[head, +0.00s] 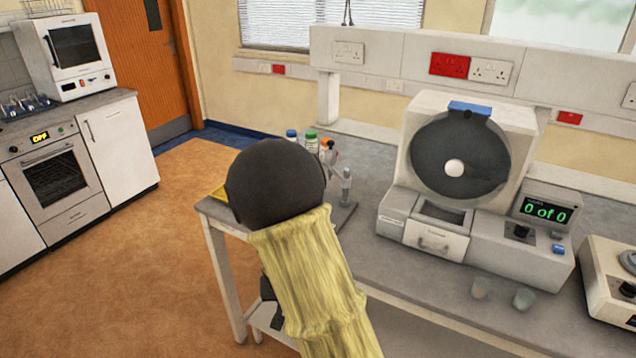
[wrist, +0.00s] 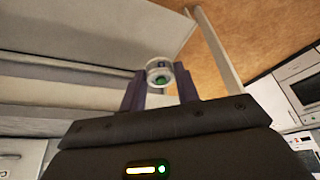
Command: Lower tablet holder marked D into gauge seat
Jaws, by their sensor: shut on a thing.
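In the wrist view, my gripper (wrist: 161,92) is shut on a small clear round holder (wrist: 159,66) with something green inside, gripped between the two dark fingertips. I cannot read a letter D on it. I cannot make out the gauge seat in either view.
On the bench (head: 400,282) stand a machine (head: 490,235) with a dark drum and a "0 of 0" display, two small cups (head: 480,288) (head: 524,299), capped bottles (head: 311,141), a small stand (head: 346,187) and another device (head: 612,290). The floor at left is clear.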

